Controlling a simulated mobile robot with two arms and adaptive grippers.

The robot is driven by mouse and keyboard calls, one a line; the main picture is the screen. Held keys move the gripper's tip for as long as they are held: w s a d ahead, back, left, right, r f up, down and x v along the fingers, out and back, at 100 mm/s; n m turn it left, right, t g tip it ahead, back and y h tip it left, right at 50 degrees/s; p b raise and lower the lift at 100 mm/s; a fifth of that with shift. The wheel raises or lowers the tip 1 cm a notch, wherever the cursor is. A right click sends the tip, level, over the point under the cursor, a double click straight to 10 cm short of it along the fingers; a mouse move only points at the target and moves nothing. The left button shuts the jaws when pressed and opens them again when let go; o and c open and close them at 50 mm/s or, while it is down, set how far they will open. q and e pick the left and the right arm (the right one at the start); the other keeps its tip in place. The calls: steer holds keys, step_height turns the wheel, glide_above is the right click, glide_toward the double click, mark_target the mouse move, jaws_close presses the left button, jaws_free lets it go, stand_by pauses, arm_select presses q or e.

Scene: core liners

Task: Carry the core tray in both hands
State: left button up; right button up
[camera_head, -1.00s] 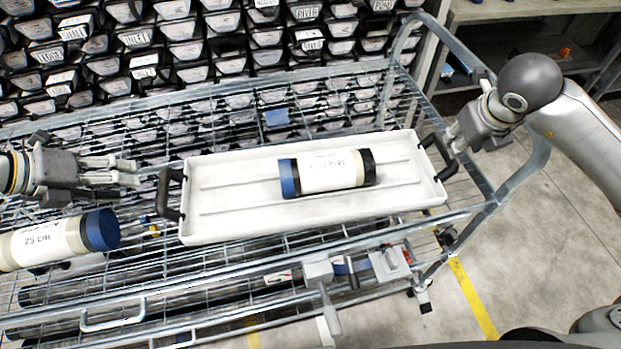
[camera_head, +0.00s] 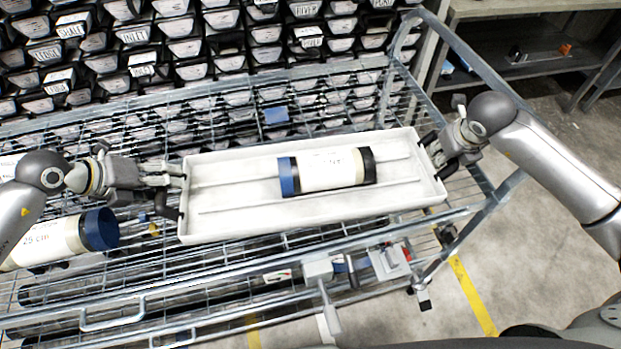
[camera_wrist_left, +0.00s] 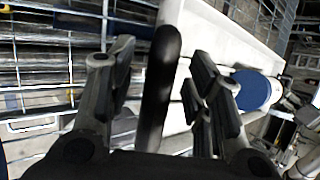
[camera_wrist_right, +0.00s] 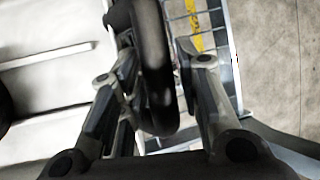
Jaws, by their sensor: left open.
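The white core tray (camera_head: 230,225) sits level on the wire cart, with a white core liner (camera_head: 330,170) with blue and black ends lying in it. My left gripper (camera_head: 174,175) is at the tray's left end. In the left wrist view its open fingers stand on either side of the black left handle (camera_wrist_left: 160,85), with gaps showing. My right gripper (camera_head: 440,152) is at the tray's right end. In the right wrist view the black right handle (camera_wrist_right: 155,75) lies between its spread fingers, nearer the left one.
Another liner (camera_head: 50,240) marked 25 cm, with a blue cap, lies on the cart left of the tray. The metal cart's rails (camera_head: 250,267) surround the tray. A rack of labelled black bins (camera_head: 190,50) stands behind, shelving (camera_head: 530,40) at upper right.

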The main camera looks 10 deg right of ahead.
arm_select(q)
steer(key=c, duration=0.7)
arm_select(e)
steer(key=c, duration=0.7)
arm_select(q)
jaws_close()
arm_select(e)
jaws_close()
arm_select(q)
steer(key=shift+w+r, duration=0.2)
arm_select(e)
steer(key=shift+w+r, duration=0.2)
